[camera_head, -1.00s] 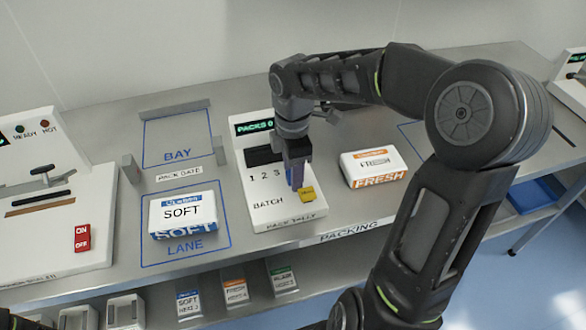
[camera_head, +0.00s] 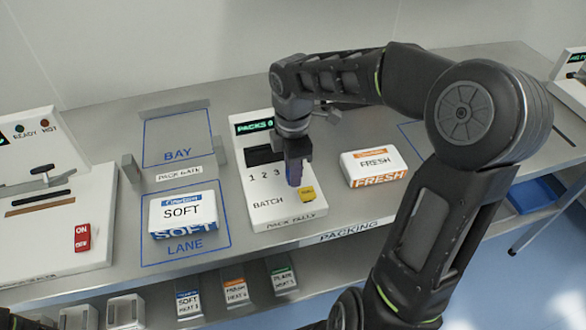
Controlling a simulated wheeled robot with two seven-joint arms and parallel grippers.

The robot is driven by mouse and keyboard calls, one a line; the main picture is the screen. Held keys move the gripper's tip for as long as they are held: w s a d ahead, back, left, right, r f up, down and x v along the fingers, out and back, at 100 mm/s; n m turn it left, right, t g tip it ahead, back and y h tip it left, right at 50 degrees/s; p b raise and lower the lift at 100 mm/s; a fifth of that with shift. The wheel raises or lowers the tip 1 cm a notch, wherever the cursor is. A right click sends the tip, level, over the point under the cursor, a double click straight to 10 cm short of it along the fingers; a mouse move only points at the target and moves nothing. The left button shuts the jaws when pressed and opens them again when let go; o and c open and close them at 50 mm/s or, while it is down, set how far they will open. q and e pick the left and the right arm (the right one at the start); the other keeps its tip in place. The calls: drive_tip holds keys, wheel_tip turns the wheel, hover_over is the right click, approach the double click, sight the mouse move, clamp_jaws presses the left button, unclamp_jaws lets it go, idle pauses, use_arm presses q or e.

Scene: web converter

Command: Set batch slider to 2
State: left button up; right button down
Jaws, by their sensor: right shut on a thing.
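The batch panel (camera_head: 262,213) is a white box on the steel counter, with the marks 1 2 3, the word BATCH and a green PACKS display. My right gripper (camera_head: 294,180) points down over it, at the right of the 3 mark, and is shut. The slider knob is hidden by the gripper, so its exact position cannot be told. A yellow button (camera_head: 306,195) sits just right of and below the fingertips. My left gripper is not in view.
A white and blue SOFT pack (camera_head: 183,213) lies in the LANE outline at left. An orange and white FRESH pack (camera_head: 374,166) lies close at right. A white machine (camera_head: 45,235) with a red switch stands far left. The BAY outline (camera_head: 178,138) is empty.

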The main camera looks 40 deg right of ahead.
sight(268, 186)
idle(0.8)
drive_tip(key=a, duration=0.2)
drive_tip(key=w+a, duration=0.2)
drive_tip(key=a, duration=0.1)
drive_tip(key=shift+a+b, duration=0.35)
drive_tip(key=c, duration=1.1)
unclamp_jaws()
drive_tip(key=shift+r, duration=0.1)
wheel_tip(268, 186, up, 8)
drive_tip(key=shift+f, duration=0.2)
